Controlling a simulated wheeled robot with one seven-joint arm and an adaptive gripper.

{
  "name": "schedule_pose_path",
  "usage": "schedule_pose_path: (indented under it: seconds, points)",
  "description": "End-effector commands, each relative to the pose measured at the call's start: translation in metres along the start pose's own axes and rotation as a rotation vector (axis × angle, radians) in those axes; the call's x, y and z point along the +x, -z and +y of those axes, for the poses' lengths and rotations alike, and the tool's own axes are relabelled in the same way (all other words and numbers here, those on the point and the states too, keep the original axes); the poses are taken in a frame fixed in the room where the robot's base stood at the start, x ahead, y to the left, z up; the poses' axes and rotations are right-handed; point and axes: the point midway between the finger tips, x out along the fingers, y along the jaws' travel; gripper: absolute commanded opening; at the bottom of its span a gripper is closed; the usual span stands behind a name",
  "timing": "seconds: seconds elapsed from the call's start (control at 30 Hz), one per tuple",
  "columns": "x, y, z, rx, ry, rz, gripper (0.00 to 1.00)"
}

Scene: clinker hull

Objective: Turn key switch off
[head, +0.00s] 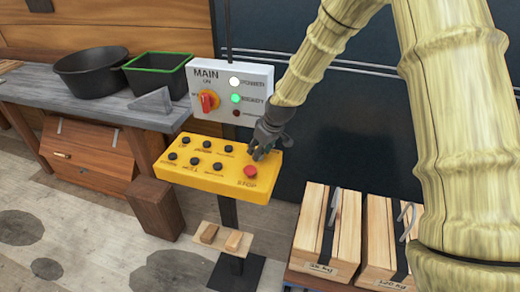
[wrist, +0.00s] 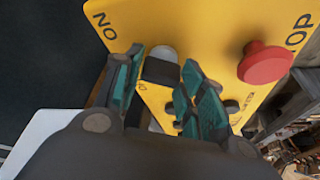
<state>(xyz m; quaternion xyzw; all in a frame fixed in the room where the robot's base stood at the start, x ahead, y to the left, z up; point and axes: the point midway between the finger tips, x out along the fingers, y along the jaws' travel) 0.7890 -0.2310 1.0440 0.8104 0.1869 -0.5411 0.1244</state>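The yellow control box (head: 218,165) stands on a post, with several black buttons and a red STOP button (head: 250,171) on its face. In the head view my gripper (head: 262,150) is at the box's upper right corner and hides the key switch. In the wrist view the key switch shows as a pale round collar (wrist: 164,52) with a black key piece (wrist: 160,71). The two teal-padded fingers of my gripper (wrist: 162,68) stand close on either side of the black piece. Whether they touch it is unclear. Part of an upside-down ON label shows beside it.
The red STOP button (wrist: 265,63) is near my right-hand finger in the wrist view. A grey MAIN panel (head: 230,95) with a red rotary switch and lit lamps stands behind. Wooden crates (head: 325,225) sit at the lower right; a bench (head: 90,100) is left.

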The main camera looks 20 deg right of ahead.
Motion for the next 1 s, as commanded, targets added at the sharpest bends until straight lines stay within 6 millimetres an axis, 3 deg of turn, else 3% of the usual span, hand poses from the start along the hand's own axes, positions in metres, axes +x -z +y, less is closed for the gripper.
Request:
schedule_pose_path:
  seconds: [0.03, 0.1, 0.57, 1.0]
  points:
    - [-0.0001, 0.0, 0.0, 0.0, 0.0, 0.0, 0.24]
    - [-0.0001, 0.0, 0.0, 0.0, 0.0, 0.0, 0.13]
    - [0.0009, -0.0006, 0.001, -0.08, 0.035, 0.001, 0.13]
    - [0.0018, -0.0002, 0.0027, -0.422, 0.177, 0.003, 0.13]
